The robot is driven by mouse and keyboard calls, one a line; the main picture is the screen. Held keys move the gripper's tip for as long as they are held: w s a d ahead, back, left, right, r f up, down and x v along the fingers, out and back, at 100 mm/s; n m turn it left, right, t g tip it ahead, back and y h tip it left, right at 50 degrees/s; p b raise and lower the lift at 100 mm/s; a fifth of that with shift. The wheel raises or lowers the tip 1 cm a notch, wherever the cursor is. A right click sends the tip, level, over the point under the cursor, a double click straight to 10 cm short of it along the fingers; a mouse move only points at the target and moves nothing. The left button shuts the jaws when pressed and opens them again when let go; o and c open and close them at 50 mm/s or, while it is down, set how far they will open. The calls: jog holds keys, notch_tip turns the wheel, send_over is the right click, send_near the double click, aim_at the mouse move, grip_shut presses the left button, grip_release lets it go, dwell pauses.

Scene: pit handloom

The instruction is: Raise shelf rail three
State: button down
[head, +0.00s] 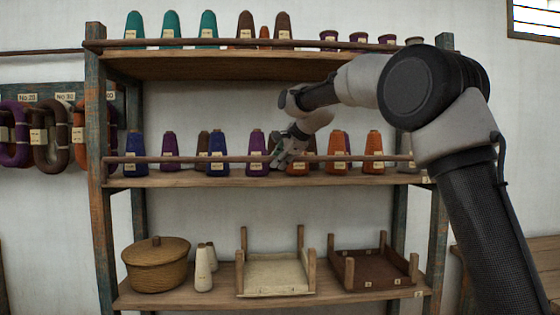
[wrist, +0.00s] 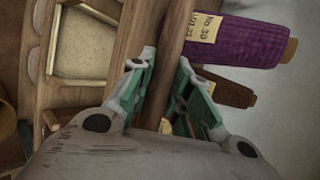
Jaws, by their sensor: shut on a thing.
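A thin brown wooden rail (head: 190,159) runs along the front of the middle shelf (head: 220,180), in front of the yarn cones and a little above the board. It looks about level. My gripper (head: 285,155) is at the rail near its middle. In the wrist view the rail (wrist: 174,35) passes between the green-padded fingers of my gripper (wrist: 166,68), which are shut on it. The part of the rail below the fingers is partly hidden by my gripper's body. I cannot read any rail number.
A purple cone (head: 257,150) stands close left of my gripper, orange cones (head: 373,150) to its right. Another rail (head: 200,42) fronts the top shelf. Below are a lidded basket (head: 156,265), a cream tray (head: 275,277) and a brown tray (head: 375,270).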

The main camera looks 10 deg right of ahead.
jog(key=shift+r, duration=0.2)
jog(key=c, duration=1.3)
grip_release()
jog(key=shift+w+f, duration=0.1)
jog(key=shift+f, duration=0.05)
jog(key=v, duration=1.2)
